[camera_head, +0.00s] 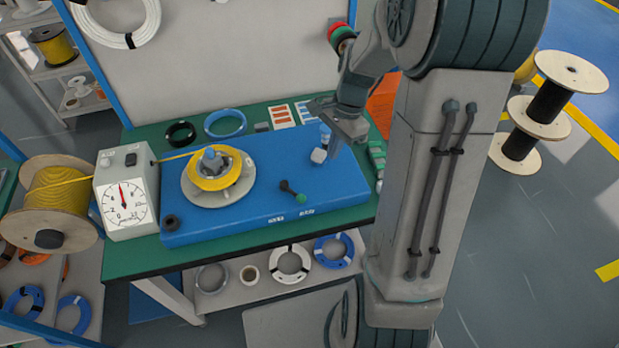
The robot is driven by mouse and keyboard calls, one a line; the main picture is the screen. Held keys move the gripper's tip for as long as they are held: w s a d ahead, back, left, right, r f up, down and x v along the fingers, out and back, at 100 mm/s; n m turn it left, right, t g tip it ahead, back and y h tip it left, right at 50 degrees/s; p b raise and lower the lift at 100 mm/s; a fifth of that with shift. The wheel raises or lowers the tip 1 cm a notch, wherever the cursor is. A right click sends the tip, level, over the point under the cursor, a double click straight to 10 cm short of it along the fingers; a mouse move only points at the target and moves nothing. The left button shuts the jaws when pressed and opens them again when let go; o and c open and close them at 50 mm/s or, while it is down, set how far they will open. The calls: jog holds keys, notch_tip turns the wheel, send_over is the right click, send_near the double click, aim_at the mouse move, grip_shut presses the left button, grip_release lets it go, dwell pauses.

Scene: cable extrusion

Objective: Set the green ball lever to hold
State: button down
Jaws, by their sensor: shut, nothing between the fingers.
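The green ball lever (300,198) is a short dark arm with a green ball at its end, on top of the blue base (225,222) near its front right. From its black pivot the arm points toward the front right. Two small white labels (292,215) sit on the base's front edge, too small to read. My gripper (335,148) is shut and empty. It shows behind and to the right of the lever, near the back right of the base, apart from the lever. The fingertips are small and partly hard to make out.
A small light grey knob (318,156) and a blue post (325,133) stand near my gripper. A yellow cable reel (220,172) and a dial box (126,195) are at left. The green table (150,262) holds the base. My arm covers the table's right side.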

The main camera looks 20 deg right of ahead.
aim_at(294, 192)
jog(key=shift+w+d+f+m, duration=0.15)
jog(key=shift+w+f+m, duration=0.1)
jog(key=shift+f+m, duration=0.2)
jog(key=p+x, duration=0.1)
jog(key=x, duration=0.8)
jog(key=shift+s+f, duration=0.15)
jog(key=shift+f, duration=0.2)
jog(key=shift+s+a+f+p, duration=0.15)
jog(key=shift+s+a, duration=0.05)
jog(key=shift+a, duration=0.5)
jog(key=shift+s+a+f+p, duration=0.2)
jog(key=shift+a, duration=0.5)
jog(key=shift+s+a+f+p, duration=0.15)
jog(key=shift+a, duration=0.5)
